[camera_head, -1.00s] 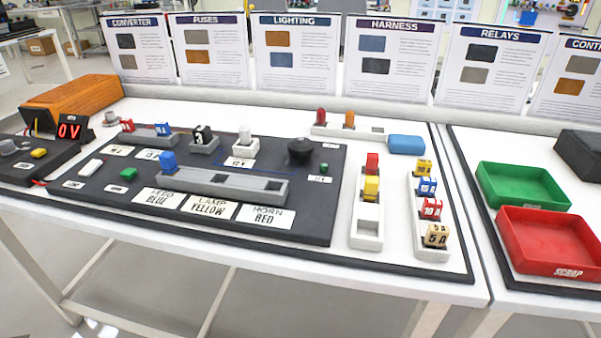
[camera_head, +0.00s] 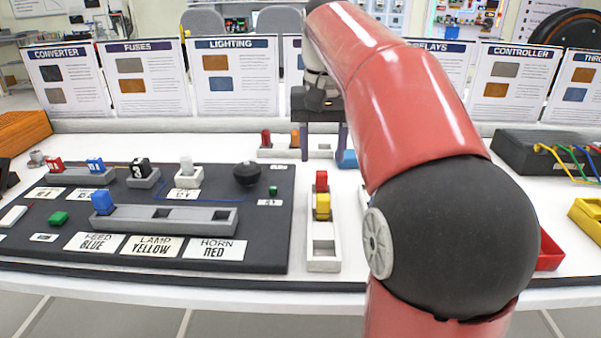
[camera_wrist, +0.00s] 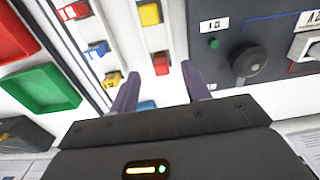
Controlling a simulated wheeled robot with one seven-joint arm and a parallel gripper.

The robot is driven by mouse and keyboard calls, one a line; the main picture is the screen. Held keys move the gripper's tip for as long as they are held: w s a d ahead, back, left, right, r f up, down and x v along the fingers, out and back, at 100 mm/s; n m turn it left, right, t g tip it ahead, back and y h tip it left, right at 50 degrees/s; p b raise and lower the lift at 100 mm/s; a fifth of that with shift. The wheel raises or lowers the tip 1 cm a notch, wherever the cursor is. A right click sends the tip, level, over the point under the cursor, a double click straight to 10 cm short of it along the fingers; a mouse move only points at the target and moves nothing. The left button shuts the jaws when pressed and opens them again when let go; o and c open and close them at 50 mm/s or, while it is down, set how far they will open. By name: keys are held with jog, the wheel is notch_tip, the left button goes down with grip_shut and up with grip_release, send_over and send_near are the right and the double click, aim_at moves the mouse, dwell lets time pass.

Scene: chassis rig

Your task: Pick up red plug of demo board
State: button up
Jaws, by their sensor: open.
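A red plug (camera_head: 321,181) stands upright in the white holder (camera_head: 324,258), with a yellow plug (camera_head: 323,206) in front of it. In the wrist view the red plug (camera_wrist: 161,64) shows just ahead of the fingertips, roughly between them, with the yellow plug (camera_wrist: 149,14) farther up. My gripper (camera_head: 324,157) points down behind the holder in the head view, open and empty. In the wrist view my gripper (camera_wrist: 162,78) has its two dark fingers apart. The black demo board (camera_head: 262,255) lies left of the holder, with a blue plug (camera_head: 102,202) in its grey strip.
A back rack (camera_head: 265,153) holds a red and an orange piece. A blue block (camera_wrist: 146,105) lies near the fingers. A black knob (camera_head: 247,174) stands on the board. My arm hides the fuse holder in the head view; coloured fuses (camera_wrist: 97,50) show in the wrist view.

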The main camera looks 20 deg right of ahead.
aim_at(322, 172)
jog(key=shift+w+d, duration=0.3)
jog(key=shift+w, duration=0.3)
jog(key=shift+w+d+f, duration=0.1)
jog(key=shift+w+f, duration=0.05)
jog(key=shift+f, duration=0.05)
jog(key=f, duration=0.2)
jog(key=f+b, duration=0.1)
jog(key=f, duration=0.4)
jog(key=shift+w+d+b, duration=0.1)
jog(key=shift+w+b, duration=0.15)
jog(key=shift+b, duration=0.1)
grip_shut()
jog(key=shift+r, duration=0.1)
